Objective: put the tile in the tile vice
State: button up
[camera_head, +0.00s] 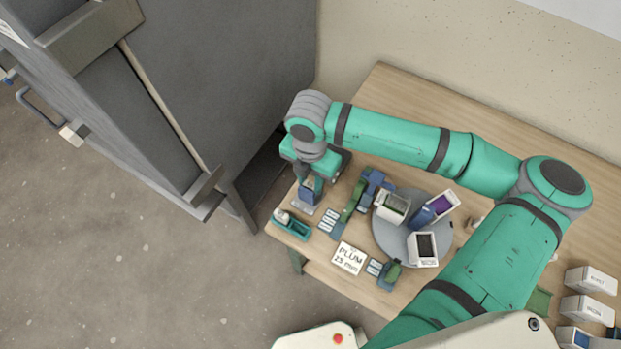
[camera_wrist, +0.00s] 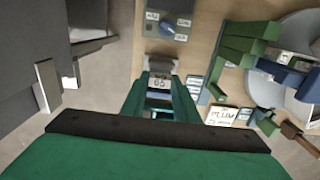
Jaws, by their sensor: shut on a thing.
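My gripper (camera_head: 308,180) points down over the far left part of the wooden table. It is shut on a small dark blue piece (camera_head: 310,192), seemingly the tile, held upright between the fingers. In the wrist view my gripper (camera_wrist: 160,100) has green fingers on both sides of a blue face, with a pale label reading about "65" (camera_wrist: 158,82) and a grey block (camera_wrist: 160,63) just beyond. A pale grey plate (camera_head: 301,208) lies just below the piece; I cannot tell whether they touch. I cannot tell which fixture is the tile vice; my fingers may hide part of it.
A teal tray (camera_head: 291,229) stands at the table's left edge. Green and blue fixtures (camera_head: 352,202) and a PLUM card (camera_head: 349,257) lie between. A box with a dial (camera_wrist: 168,27) is beyond my gripper. A grey cabinet stands left.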

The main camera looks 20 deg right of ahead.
jog(key=shift+f, duration=0.3)
jog(key=o, duration=1.1)
jog(key=shift+r, duration=0.1)
jog(key=shift+r, duration=3.45)
